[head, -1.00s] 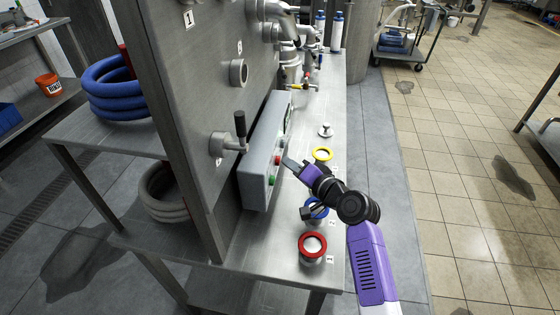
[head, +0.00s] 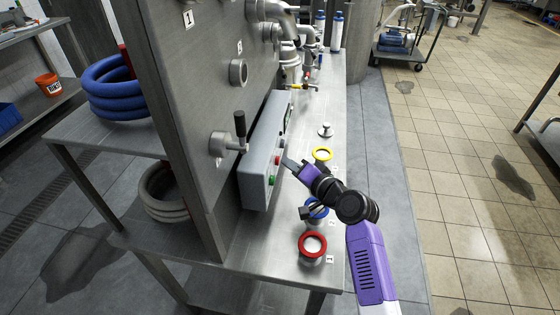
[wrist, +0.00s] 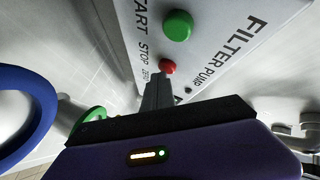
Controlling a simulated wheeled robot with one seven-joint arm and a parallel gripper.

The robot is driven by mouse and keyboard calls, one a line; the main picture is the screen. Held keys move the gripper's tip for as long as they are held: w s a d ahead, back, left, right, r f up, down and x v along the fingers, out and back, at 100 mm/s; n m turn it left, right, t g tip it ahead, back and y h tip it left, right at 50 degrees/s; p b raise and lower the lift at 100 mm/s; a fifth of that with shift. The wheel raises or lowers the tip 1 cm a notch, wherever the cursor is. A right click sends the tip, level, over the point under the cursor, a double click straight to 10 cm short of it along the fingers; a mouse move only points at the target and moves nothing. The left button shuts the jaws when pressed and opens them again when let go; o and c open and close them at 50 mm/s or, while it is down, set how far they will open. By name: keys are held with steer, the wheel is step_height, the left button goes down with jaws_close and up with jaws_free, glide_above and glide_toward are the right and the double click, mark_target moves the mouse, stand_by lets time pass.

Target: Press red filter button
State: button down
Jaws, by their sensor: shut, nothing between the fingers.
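The red button (head: 278,160) is on the face of a grey control box (head: 257,165), above a green button (head: 272,180). In the wrist view the red button (wrist: 167,66) is near the word STOP, and the green button (wrist: 178,25) is near START. FILTER PUMP is printed beside them on the panel. My gripper (head: 286,163) is shut and empty, its fingertips pointing at the red button. In the wrist view my fingertips (wrist: 160,78) end right at the button's lower edge. I cannot tell whether they touch it.
The box is mounted on a steel panel with a black-handled valve (head: 240,130). Pipes stand at the back; tiled floor to the right is open.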

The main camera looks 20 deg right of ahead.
steer(key=shift+s+d, duration=0.35)
steer(key=shift+d, duration=0.25)
steer(key=d, duration=0.1)
steer(key=s+d, duration=0.1)
steer(key=d, duration=0.1)
steer(key=s+d+b, duration=0.1)
steer(key=shift+s+d, duration=0.2)
steer(key=shift+s, duration=0.05)
stand_by(0.8)
